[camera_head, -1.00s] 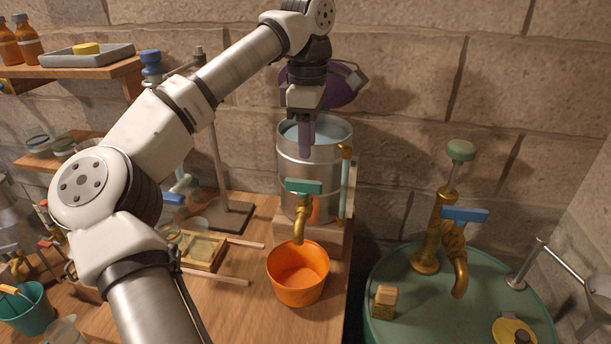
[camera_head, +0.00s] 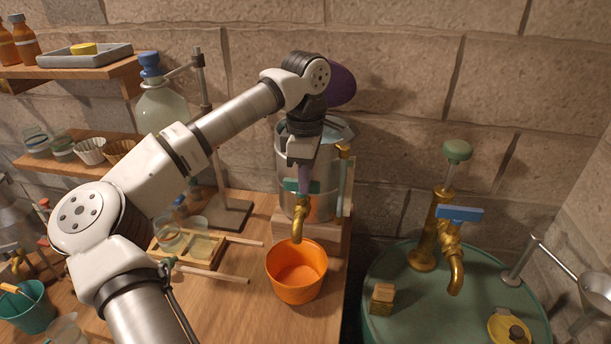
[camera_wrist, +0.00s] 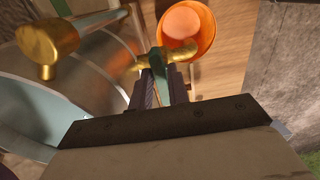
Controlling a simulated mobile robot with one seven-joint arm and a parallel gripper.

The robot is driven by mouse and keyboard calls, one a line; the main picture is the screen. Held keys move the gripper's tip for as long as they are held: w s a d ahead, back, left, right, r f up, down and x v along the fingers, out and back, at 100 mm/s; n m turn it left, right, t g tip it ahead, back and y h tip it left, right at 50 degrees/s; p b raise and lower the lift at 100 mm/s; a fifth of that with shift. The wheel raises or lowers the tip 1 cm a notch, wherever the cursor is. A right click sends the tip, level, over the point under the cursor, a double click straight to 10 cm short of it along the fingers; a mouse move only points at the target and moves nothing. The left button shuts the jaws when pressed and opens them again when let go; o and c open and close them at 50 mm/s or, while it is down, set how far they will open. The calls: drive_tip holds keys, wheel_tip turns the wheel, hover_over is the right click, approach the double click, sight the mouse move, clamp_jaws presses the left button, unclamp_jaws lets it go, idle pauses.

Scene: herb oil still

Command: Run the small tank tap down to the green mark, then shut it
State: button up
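The small steel tank (camera_head: 284,165) stands on a wooden block at the table's right end. Its brass tap (camera_head: 299,222) has a green lever (camera_head: 291,186), crosswise in the head view. My gripper (camera_head: 304,186) is at this lever from above. In the wrist view the lever (camera_wrist: 159,64) shows between my fingertips (camera_wrist: 164,75); I cannot tell whether they press on it. An orange bucket (camera_head: 297,284) stands under the spout, and no stream shows. A sight tube (camera_head: 342,190) with brass fittings runs up the tank's right side. I cannot make out a green mark on it.
A green drum (camera_head: 400,318) at the right carries another brass tap with a blue lever (camera_head: 460,213). A clamp stand (camera_head: 228,212), a wooden rack (camera_head: 203,251) and a large glass bottle (camera_head: 162,108) are left of the tank. A stone wall (camera_head: 410,90) stands close behind.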

clamp_jaws()
drive_tip(key=shift+n, duration=0.4)
drive_tip(key=n+b, duration=0.1)
drive_tip(key=n, duration=0.2)
drive_tip(key=shift+w, duration=0.15)
drive_tip(key=n+b, duration=0.1)
drive_tip(key=n, duration=0.2)
drive_tip(key=shift+w+n, duration=0.15)
drive_tip(key=shift+n, duration=0.15)
drive_tip(key=n+b, duration=0.1)
drive_tip(key=n, duration=0.3)
drive_tip(key=shift+w+a, duration=0.1)
drive_tip(key=shift+a, duration=0.05)
drive_tip(key=shift+a+n+b, duration=0.15)
drive_tip(key=shift+n+b, duration=0.2)
drive_tip(key=shift+n, duration=1.85)
